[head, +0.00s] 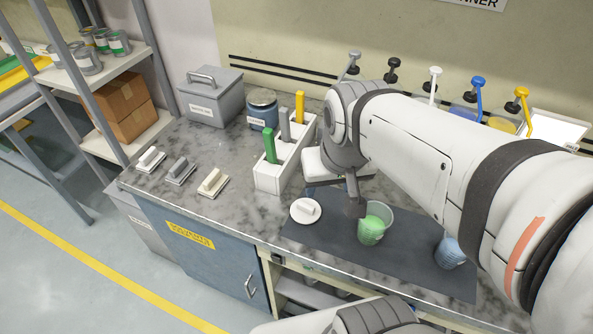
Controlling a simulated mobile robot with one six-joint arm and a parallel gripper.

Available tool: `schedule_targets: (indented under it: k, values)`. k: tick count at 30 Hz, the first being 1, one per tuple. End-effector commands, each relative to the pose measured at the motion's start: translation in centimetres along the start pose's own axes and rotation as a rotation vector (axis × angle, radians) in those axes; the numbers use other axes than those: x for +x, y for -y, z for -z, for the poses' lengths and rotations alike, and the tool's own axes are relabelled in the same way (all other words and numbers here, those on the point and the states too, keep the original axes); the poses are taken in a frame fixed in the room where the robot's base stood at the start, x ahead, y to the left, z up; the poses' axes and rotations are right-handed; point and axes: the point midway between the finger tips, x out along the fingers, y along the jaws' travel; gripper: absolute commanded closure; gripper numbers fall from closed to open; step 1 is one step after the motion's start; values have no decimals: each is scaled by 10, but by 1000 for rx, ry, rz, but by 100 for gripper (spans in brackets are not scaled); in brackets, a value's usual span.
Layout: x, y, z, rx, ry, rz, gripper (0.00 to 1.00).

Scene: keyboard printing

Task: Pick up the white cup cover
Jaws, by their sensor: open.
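The white cup cover (305,210), a round disc with a raised white handle, lies flat on the dark mat (335,247) near its left end. My gripper (342,200) is open and points down, a little to the right of the cover and apart from it. Part of the gripper is hidden by my own arm. A clear cup with green contents (372,232) stands on the mat just right of my gripper. A cup with blue contents (449,252) stands further right, partly covered by my arm.
A white holder (271,180) with green, grey and yellow handled tools stands behind the cover. Several small handled blocks (180,171) lie at the left. A grey lidded box (211,97) and a blue jar (262,110) stand at the back. Pump-topped bottles (468,107) line the wall.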

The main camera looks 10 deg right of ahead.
Motion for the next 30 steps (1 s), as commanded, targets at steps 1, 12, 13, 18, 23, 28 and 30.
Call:
schedule_targets:
  k: [1,12,13,18,23,28,30]
  values:
    - [13,6,4,27,22,1,42]
    - [127,14,61,464,191,-52,11]
    - [136,15,64,496,202,-59,9]
    - [178,18,76,637,247,-93,0]
    - [196,18,80,699,265,-110,0]
    - [212,18,77,711,269,-114,0]
    - [220,17,75,710,269,-114,0]
